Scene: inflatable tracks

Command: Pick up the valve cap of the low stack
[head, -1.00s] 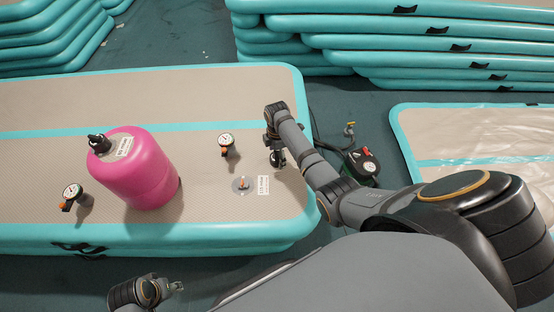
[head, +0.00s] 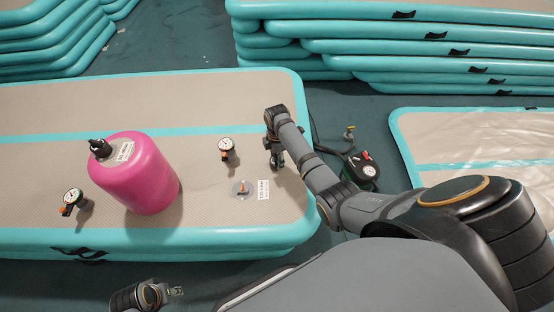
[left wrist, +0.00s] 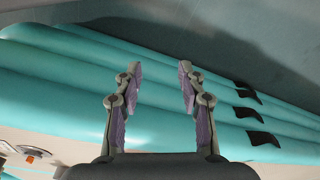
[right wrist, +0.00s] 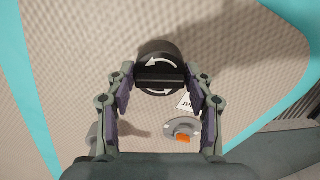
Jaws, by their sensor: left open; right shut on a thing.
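The black valve cap (right wrist: 160,66), with white curved arrows on its face, sits between the fingers of my right gripper (right wrist: 160,82). The gripper is shut on it, above the beige track top. In the head view my right gripper (head: 277,161) is behind and right of a grey valve disc (head: 242,189) with an orange centre. The disc (right wrist: 183,130) also shows below the cap in the right wrist view. In the head view the cap cannot be made out clearly. My left gripper (head: 176,291) is open and empty in front of the low track stack (head: 215,239).
A pink cylinder (head: 137,173) stands on the low stack, with a gauge on each side (head: 72,198) (head: 226,147). A printed label (head: 263,189) lies beside the disc. A dark pump (head: 361,170) stands right of the stack. Taller teal stacks (head: 430,50) rise behind.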

